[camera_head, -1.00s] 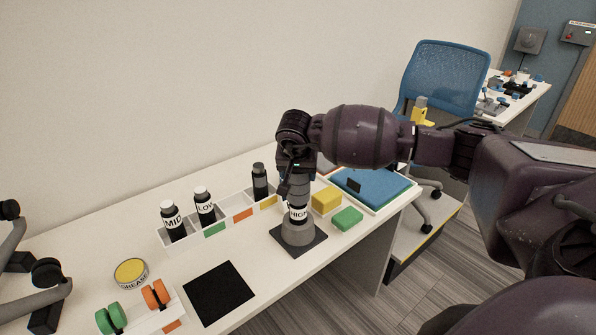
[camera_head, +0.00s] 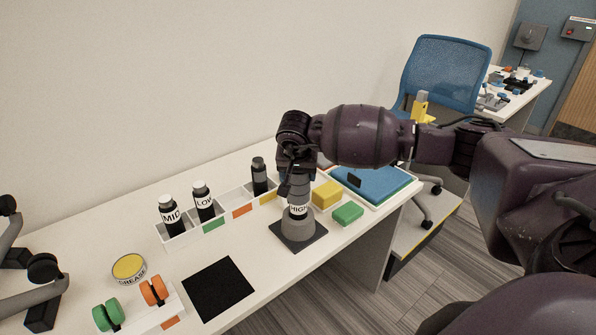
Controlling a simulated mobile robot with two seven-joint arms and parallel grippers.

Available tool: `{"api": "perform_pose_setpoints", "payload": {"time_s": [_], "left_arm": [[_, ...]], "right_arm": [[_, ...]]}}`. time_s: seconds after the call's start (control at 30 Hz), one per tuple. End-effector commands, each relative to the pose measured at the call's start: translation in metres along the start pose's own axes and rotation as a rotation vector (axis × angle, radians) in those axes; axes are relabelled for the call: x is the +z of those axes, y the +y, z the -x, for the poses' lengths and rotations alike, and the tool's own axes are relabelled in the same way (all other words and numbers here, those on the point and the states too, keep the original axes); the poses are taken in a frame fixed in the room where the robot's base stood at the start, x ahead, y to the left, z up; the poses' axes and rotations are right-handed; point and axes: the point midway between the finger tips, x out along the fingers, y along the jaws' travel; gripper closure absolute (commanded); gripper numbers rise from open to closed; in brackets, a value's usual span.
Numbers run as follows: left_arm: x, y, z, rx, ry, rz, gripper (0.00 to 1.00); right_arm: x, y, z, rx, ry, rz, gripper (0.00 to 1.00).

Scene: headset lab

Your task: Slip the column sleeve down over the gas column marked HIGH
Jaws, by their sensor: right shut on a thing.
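The gas column marked HIGH (camera_head: 298,211) stands upright in a grey cone-shaped holder (camera_head: 298,230) on a dark square plate. My right gripper (camera_head: 298,182) is directly above it, pointing down and shut on a grey tube (camera_head: 299,196), seemingly the column sleeve. The tube is in line with the column, just above the white label. I cannot tell how far it surrounds the column, because the gripper hides the column's top. My left gripper is not in view.
Columns MID (camera_head: 171,217) and LOW (camera_head: 203,203) and a dark unlabelled cylinder (camera_head: 259,177) stand in a white tray behind. Yellow (camera_head: 326,194) and green (camera_head: 348,213) blocks sit close right of the holder. A black mat (camera_head: 218,290) and grease tin (camera_head: 128,269) lie to the left.

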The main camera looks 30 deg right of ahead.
Motion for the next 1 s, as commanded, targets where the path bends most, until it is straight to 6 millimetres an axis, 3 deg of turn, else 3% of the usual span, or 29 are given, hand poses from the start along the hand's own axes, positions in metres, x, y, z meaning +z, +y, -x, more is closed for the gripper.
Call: {"api": "perform_pose_setpoints", "payload": {"time_s": [1.0], "left_arm": [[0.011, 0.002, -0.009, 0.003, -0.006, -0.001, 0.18]], "right_arm": [[0.008, 0.000, -0.020, 0.001, 0.000, 0.000, 0.60]]}}
